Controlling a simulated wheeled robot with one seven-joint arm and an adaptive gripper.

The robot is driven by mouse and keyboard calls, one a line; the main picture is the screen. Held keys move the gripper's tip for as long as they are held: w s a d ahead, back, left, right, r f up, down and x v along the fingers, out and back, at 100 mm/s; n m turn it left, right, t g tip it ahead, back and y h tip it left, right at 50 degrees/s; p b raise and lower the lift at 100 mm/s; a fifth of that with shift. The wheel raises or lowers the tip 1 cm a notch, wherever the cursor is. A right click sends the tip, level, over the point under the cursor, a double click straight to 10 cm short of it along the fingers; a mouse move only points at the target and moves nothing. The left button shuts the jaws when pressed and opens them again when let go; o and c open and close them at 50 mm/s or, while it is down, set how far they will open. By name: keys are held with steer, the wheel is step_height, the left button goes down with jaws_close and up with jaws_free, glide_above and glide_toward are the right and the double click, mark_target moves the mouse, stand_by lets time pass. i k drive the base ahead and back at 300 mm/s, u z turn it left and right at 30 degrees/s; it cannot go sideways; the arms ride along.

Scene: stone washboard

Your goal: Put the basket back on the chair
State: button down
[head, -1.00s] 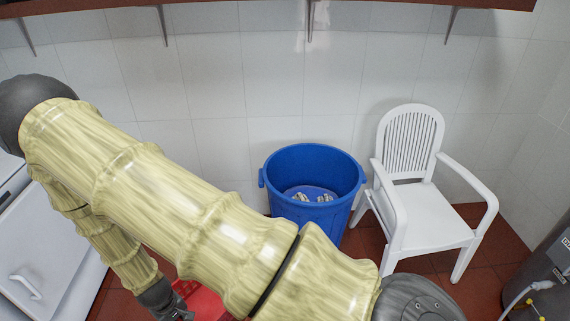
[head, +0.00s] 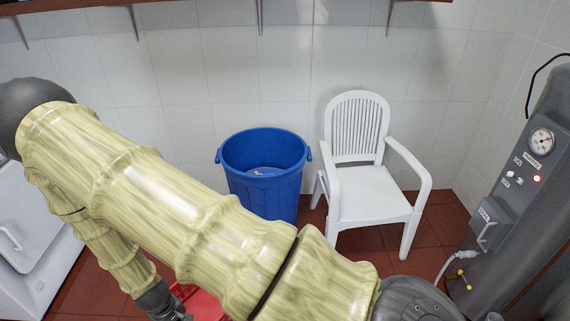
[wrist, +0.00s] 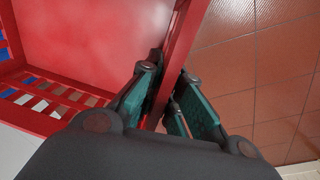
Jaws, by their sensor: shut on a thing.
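A red basket (wrist: 85,45) fills the left of the wrist view, with a slatted side at the far left. My gripper (wrist: 168,92) is shut on the basket's red wall, one green-padded finger on each side of it. In the head view a small part of the red basket (head: 203,303) shows at the bottom, mostly hidden behind my arm. The white chair (head: 372,185) with armrests stands upright against the tiled wall, right of centre, and its seat is empty. The basket is apart from the chair, to its left and nearer to me.
A blue bin (head: 265,180) stands just left of the chair. A grey machine (head: 520,200) with a gauge and hose stands at the right. A white appliance (head: 35,230) is at the left. A shelf (head: 230,3) runs along the wall above. Red tiled floor (head: 365,240) lies around the chair.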

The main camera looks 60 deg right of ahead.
mark_target(368, 195)
steer(key=u, duration=1.25)
steer(key=k, duration=0.85)
steer(key=u, duration=1.55)
steer(key=k, duration=1.15)
steer(key=u, duration=1.2)
steer(key=k, duration=0.15)
steer(key=z, duration=0.65)
